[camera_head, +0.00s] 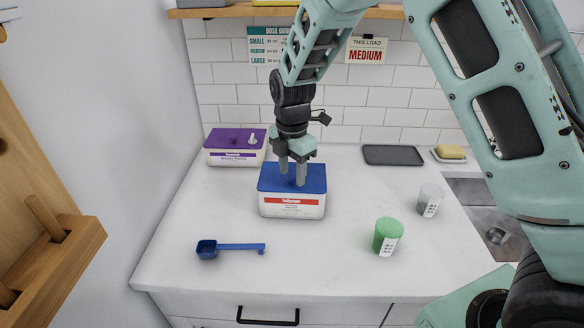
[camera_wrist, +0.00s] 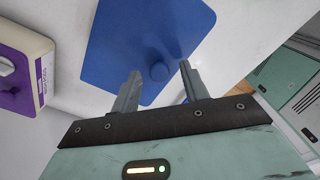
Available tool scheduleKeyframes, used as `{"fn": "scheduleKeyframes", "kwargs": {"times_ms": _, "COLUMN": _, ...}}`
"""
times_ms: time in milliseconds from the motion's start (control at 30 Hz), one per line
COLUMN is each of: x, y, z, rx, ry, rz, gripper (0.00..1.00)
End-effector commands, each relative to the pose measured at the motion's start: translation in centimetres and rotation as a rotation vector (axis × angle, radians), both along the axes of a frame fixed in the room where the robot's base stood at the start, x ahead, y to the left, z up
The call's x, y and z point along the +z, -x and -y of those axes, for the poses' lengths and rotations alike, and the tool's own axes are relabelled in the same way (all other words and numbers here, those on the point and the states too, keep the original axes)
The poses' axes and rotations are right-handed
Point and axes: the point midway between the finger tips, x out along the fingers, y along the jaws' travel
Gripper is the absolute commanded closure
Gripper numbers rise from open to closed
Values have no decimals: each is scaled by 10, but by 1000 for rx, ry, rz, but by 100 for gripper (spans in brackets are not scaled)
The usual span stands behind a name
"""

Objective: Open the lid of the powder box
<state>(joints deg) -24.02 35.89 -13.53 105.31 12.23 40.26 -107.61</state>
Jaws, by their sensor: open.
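A white box with a blue lid (camera_head: 313,174) and a red label stripe stands in the middle of the counter. My gripper (camera_head: 292,176) points down over this lid, which looks closed.
A blue scoop (camera_head: 238,247) lies at the front left. A dark tray (camera_head: 393,155) and a soap dish (camera_head: 449,153) lie at the back. The front counter is mostly clear.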

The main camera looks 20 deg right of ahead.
Motion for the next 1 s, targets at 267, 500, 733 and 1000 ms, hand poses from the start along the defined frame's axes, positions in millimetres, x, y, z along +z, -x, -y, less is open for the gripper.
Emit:
{"fn": "scheduleKeyframes", "kwargs": {"times_ms": 267, "x": -3, "y": 0, "z": 0, "rx": 0, "ry": 0, "rz": 1, "gripper": 55}}
{"fn": "scheduleKeyframes", "kwargs": {"times_ms": 500, "x": -3, "y": 0, "z": 0, "rx": 0, "ry": 0, "rz": 1, "gripper": 100}}
{"fn": "scheduleKeyframes", "kwargs": {"times_ms": 733, "x": 0, "y": -1, "z": 1, "rx": -1, "ry": -5, "rz": -11, "gripper": 100}}
{"fn": "scheduleKeyframes", "kwargs": {"times_ms": 1000, "x": 13, "y": -9, "z": 4, "rx": -4, "ry": -54, "rz": -114, "gripper": 100}}
